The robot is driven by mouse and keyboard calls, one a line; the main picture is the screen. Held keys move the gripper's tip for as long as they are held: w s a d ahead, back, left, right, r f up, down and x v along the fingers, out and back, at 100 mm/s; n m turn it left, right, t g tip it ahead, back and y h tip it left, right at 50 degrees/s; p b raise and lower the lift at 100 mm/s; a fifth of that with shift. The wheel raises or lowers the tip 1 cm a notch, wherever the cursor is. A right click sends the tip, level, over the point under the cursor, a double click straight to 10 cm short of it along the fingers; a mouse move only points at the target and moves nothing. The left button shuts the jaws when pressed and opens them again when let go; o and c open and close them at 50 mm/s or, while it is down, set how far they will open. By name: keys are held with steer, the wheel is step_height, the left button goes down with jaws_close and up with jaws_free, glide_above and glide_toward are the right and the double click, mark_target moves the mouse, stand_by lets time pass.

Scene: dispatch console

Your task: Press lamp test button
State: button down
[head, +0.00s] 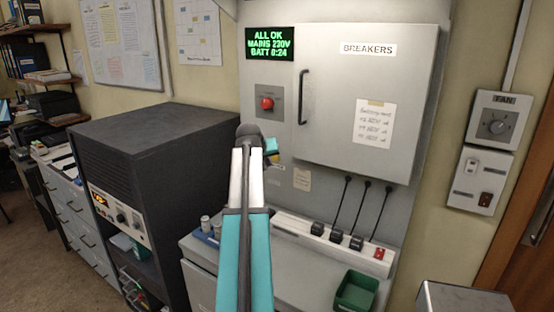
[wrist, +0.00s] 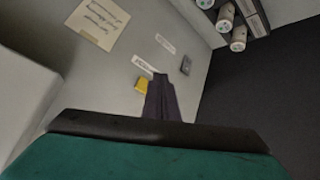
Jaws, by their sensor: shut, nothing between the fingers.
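In the wrist view, a small yellow button-like piece (wrist: 141,86) sits on the grey panel beside a white label (wrist: 143,64). The label is too small to read, so I cannot tell for certain that this is the lamp test button. My gripper (wrist: 160,82) is shut and empty, its dark fingers pointing at the panel just right of the yellow piece. They overlap its edge in the picture; I cannot tell whether they touch it. In the head view my own arm hides most of this spot.
The grey cabinet carries a green-text display (head: 270,43), a red knob (head: 267,104) and a breaker door (head: 365,90) with a handle. Below are a power strip (head: 335,243) with plugs and a green bin (head: 356,291). A dark rack (head: 150,130) stands close on the left.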

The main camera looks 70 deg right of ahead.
steer(key=shift+s+d, duration=0.25)
steer(key=shift+d, duration=0.65)
steer(key=shift+d, duration=0.8)
stand_by(2.5)
steer(key=shift+a, duration=0.15)
steer(key=shift+w+a, duration=0.15)
steer(key=shift+a, duration=0.5)
steer(key=shift+a, duration=0.1)
stand_by(0.3)
steer(key=shift+w+a+p, duration=0.15)
steer(key=shift+w+a, duration=0.05)
steer(key=shift+a, duration=0.6)
steer(key=shift+w+a+p, duration=0.15)
steer(key=shift+w+a, duration=0.1)
steer(key=shift+a, duration=0.5)
steer(key=shift+w+a+p, duration=0.15)
steer(key=shift+w+a, duration=0.05)
steer(key=shift+a, duration=0.6)
